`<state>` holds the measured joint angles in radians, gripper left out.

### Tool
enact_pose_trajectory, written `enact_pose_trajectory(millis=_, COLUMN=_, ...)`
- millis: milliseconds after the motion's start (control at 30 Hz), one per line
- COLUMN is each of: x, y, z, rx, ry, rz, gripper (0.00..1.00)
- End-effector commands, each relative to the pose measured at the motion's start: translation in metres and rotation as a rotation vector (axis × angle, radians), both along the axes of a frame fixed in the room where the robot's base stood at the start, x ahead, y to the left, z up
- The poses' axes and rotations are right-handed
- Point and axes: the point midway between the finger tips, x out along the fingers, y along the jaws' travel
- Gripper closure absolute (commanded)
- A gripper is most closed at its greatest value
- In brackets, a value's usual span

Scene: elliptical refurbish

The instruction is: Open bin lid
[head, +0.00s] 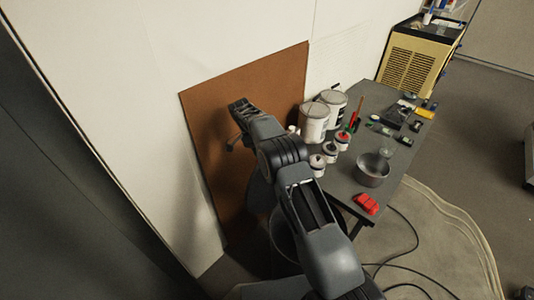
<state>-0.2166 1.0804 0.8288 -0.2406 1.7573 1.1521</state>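A dark, rounded thing that looks like the bin (284,240) stands low on the floor, between the brown board and the table. My arm crosses in front of it and hides much of it. A dark upright shape (259,192) rises behind my arm there; I cannot tell whether it is the raised lid. My gripper (236,124) is at the far end of my arm, up and to the left of the bin, in front of the brown board. It looks apart from the bin. Its fingers are too small and dark to tell open from shut.
A brown board (285,75) leans on the white wall. A grey table (345,180) to the right holds paint cans (313,122), a metal pot (372,170), a red object (366,204) and several small tools. Cables (400,255) lie on the floor.

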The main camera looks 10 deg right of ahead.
Motion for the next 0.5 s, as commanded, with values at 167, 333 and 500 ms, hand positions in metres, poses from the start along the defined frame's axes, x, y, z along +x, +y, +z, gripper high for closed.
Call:
enact_pose_trajectory(millis=167, x=-0.0019, y=0.0009, z=-0.0108, rx=-0.003, ry=0.017, rz=-0.003, gripper=1.00)
enact_pose_trajectory(millis=333, x=-0.0019, y=0.0007, z=-0.0109, rx=-0.002, ry=0.017, rz=-0.003, gripper=1.00)
enact_pose_trajectory(millis=500, x=-0.0018, y=0.0002, z=-0.0108, rx=-0.002, ry=0.017, rz=-0.003, gripper=0.79)
